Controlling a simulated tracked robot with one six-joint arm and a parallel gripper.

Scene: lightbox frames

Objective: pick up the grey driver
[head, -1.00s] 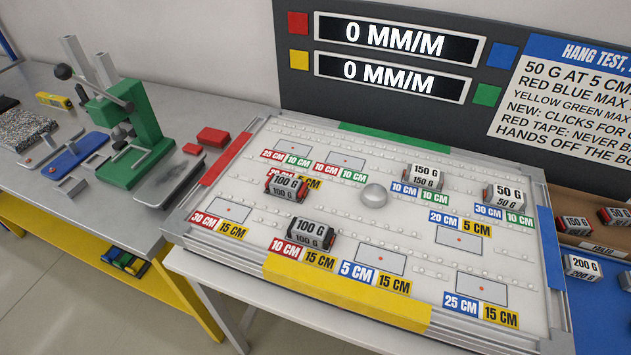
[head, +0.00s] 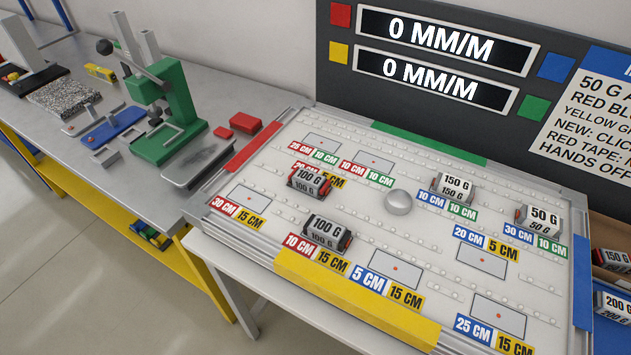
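I cannot make out a grey driver for certain in the head view. My gripper is not in view. The grey metal bench (head: 60,165) on the left holds a green press (head: 170,110) with a lever, a blue fixture (head: 108,130), a speckled grey block (head: 64,97) and a small yellow item (head: 101,72). Small grey pieces lie in front of the press, too small to identify.
A white board (head: 345,215) with coloured edges holds several weights, such as a 100 G one (head: 327,233), and a round silver knob (head: 398,202). A dark display panel (head: 440,60) stands behind. Open floor (head: 70,270) lies at lower left.

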